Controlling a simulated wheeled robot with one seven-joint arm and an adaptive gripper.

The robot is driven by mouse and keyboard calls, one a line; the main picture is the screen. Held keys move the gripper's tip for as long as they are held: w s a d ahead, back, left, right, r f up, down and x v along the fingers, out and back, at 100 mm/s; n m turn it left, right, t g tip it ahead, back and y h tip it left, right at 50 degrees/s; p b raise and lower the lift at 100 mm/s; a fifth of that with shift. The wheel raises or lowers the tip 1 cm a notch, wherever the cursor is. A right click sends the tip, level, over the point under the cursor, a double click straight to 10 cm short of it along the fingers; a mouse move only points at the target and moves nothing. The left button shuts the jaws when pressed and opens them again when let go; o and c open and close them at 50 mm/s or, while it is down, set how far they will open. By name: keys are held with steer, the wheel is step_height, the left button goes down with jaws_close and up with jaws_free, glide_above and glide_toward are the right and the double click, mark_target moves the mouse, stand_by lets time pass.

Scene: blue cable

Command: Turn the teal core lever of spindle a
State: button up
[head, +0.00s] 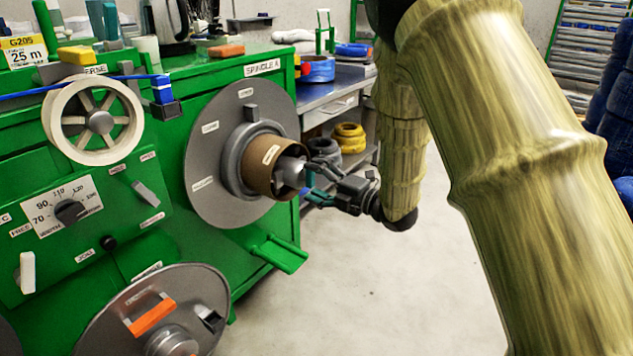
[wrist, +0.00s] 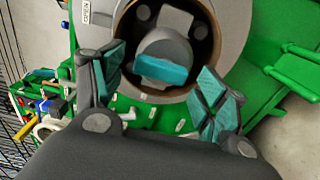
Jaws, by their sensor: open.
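Spindle A (head: 215,150) is a large grey disc with a brown cardboard core (head: 262,165) on the green machine's right end. In the wrist view, the teal core lever (wrist: 161,70) is a short bar across the grey hub inside the core (wrist: 209,30). It lies nearly level, tilted slightly down to the right. My gripper (wrist: 163,88) is open, its teal-padded fingers to the left and right of the lever, apart from it. In the head view, my gripper (head: 318,182) faces the core's open end from the right; the lever cannot be made out there.
The green machine (head: 140,235) carries a cream spoked wheel (head: 98,121), dials and switches. A green bracket (head: 280,254) juts out below spindle A. A lower grey disc (head: 165,310) has an orange handle (head: 152,316). A workbench (head: 335,92) stands behind. The floor at right is clear.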

steer(key=v, duration=1.2)
steer(key=shift+f, duration=0.1)
steer(key=s+d+f+m+g+h, duration=0.1)
steer(key=s+d+f+m+h, duration=0.4)
steer(key=f, duration=0.6)
steer(key=s+d+f+m+h, duration=0.15)
steer(key=s+f+m, duration=0.25)
steer(key=f+m, duration=0.5)
steer(key=s+d+f+m+g+h, duration=0.15)
steer(key=s+f+m+h, duration=0.25)
steer(key=f, duration=0.9)
steer(key=s+d+f+m+g+h, duration=0.1)
steer(key=s+d+f+m+g, duration=0.25)
steer(key=s, duration=0.65)
steer(key=s+f+m+g+h, duration=0.2)
steer(key=s+f+m, duration=0.3)
steer(key=s, duration=0.5)
steer(key=s+d+f+m+g+h, duration=0.1)
steer(key=s+f+m+g, duration=0.3)
steer(key=s, duration=0.6)
step_height(320, 180, up, 34)
steer(key=n+t+p, duration=0.1)
steer(key=p, duration=3.4)
steer(key=shift+d+f, duration=0.1)
steer(key=shift+d, duration=0.05)
